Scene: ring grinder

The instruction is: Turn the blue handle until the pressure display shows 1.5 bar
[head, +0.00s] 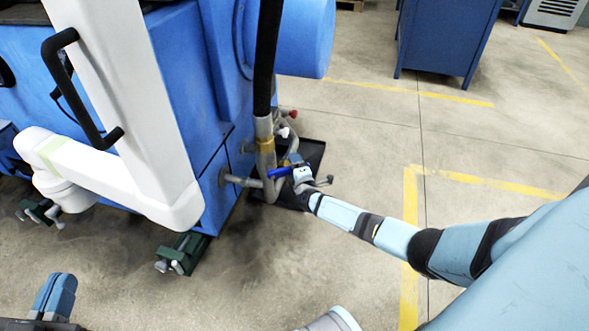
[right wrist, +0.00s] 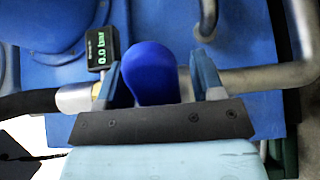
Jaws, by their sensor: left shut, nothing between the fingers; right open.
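The blue handle (head: 279,172) is on the pipework at the lower right corner of the blue machine. In the right wrist view the handle's rounded blue end (right wrist: 151,75) is between the two fingers of my right gripper (right wrist: 156,62). That gripper is open, with a finger on each side of the handle and a visible gap at the right finger. The pressure display (right wrist: 102,48) is beside the left finger and reads 0.0 bar in green. My left gripper (head: 57,293) is shut and empty at the lower left of the head view, far from the handle.
Grey pipes (right wrist: 260,78) run close beside the right gripper. The blue machine (head: 190,80) fills the left, with a white panel bearing a black grab handle (head: 62,85) in front. A dark tray (head: 312,155) lies under the pipes.

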